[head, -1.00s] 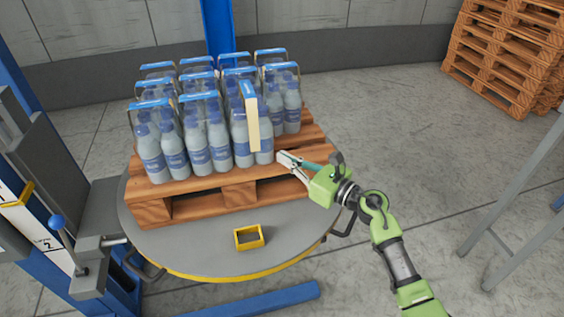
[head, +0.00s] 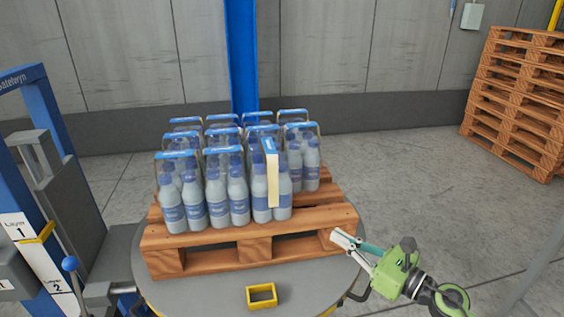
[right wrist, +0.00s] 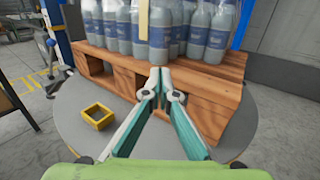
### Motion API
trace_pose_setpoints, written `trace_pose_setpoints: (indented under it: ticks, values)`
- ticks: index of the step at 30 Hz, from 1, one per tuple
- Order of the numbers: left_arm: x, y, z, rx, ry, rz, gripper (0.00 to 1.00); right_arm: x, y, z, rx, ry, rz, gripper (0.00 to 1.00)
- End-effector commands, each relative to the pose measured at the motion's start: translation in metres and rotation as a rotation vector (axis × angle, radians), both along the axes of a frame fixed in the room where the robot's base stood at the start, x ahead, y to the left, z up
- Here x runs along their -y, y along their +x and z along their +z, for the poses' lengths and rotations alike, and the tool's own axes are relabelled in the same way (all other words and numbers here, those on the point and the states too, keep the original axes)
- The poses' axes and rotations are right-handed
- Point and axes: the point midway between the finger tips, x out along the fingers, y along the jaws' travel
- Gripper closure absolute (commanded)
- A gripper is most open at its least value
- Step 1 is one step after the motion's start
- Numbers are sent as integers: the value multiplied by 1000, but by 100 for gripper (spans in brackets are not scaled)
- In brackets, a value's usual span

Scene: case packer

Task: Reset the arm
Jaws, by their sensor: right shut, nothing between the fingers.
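My right gripper (head: 338,238) is at the right front corner of the wooden pallet in the head view. Its fingers are together with nothing between them. In the right wrist view the fingertips (right wrist: 160,78) meet in front of the pallet's side (right wrist: 205,92). I cannot tell whether they touch the wood. The green wrist and arm come in from the lower right of the head view. My left gripper is not in view.
Packs of water bottles (head: 228,205) stand on the pallet (head: 255,250), which rests on a round grey turntable (head: 215,290). A yellow square frame (head: 262,296) lies in front. Stacked pallets (head: 515,100) stand at the back right. A blue post rises behind.

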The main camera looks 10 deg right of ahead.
Motion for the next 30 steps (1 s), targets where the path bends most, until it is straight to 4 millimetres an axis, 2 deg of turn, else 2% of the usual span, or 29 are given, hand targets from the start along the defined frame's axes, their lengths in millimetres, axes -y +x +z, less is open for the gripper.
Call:
trace_pose_setpoints:
  ticks: [5,9,11,14,18,22,25,27,30]
  values:
    - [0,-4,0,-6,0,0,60,6,0,24,-21,249,-98,100]
    - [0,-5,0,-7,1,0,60,30,-3,44,-84,639,-250,100]
    - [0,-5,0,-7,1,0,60,45,-7,45,-124,819,-320,100]
    - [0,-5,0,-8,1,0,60,69,-16,34,-203,1114,-441,100]
    - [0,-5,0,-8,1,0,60,94,-39,-4,-337,1515,-629,100]
    - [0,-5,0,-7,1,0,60,101,-74,-58,-483,1857,-836,100]
    - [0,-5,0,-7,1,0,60,92,-110,-101,-602,2093,-1020,100]
    - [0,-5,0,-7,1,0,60,79,-138,-129,-685,2229,-1158,100]
    - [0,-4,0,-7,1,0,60,56,-178,-159,-787,2370,-1348,100]
